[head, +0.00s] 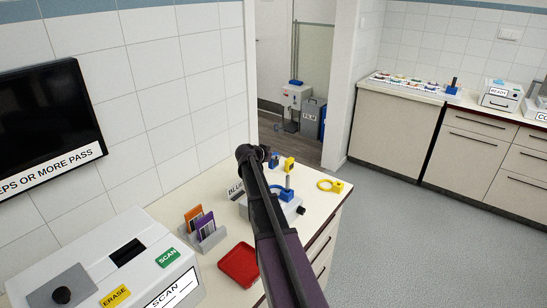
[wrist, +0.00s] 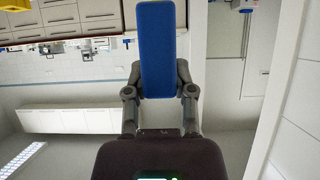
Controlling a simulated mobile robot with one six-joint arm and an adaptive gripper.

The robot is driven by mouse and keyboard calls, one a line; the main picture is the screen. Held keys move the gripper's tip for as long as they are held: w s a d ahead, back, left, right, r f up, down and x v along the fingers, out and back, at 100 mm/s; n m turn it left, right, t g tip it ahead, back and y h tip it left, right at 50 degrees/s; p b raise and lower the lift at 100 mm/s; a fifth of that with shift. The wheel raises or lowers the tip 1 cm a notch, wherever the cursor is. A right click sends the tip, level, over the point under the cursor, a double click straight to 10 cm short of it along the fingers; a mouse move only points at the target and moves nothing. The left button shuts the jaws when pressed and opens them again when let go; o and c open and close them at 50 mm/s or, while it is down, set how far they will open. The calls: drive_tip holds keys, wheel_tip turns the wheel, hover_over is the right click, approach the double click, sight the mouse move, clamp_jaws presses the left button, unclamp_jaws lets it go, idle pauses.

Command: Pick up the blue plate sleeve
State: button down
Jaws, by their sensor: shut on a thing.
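The blue plate sleeve (wrist: 157,50) is a flat, blue, upright rectangle in the wrist view. My gripper (wrist: 160,92) is shut on its lower end, with one dark finger against each side. The sleeve sticks out beyond the fingertips, and its top edge is close to the picture's top. In the head view my dark arm crosses the counter, and I cannot make out the gripper or the held sleeve there.
On the counter, a grey rack (head: 210,241) holds an orange sleeve (head: 194,217) and a purple sleeve (head: 206,224). Nearby are a red tray (head: 239,264), a white scan machine (head: 150,255), a yellow ring (head: 326,185) and a yellow block (head: 290,164). Open floor (head: 400,210) lies right.

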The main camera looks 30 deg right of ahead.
drive_tip(key=shift+r+p, duration=0.45)
drive_tip(key=shift+r, duration=0.3)
drive_tip(key=shift+s, duration=0.1)
idle(0.3)
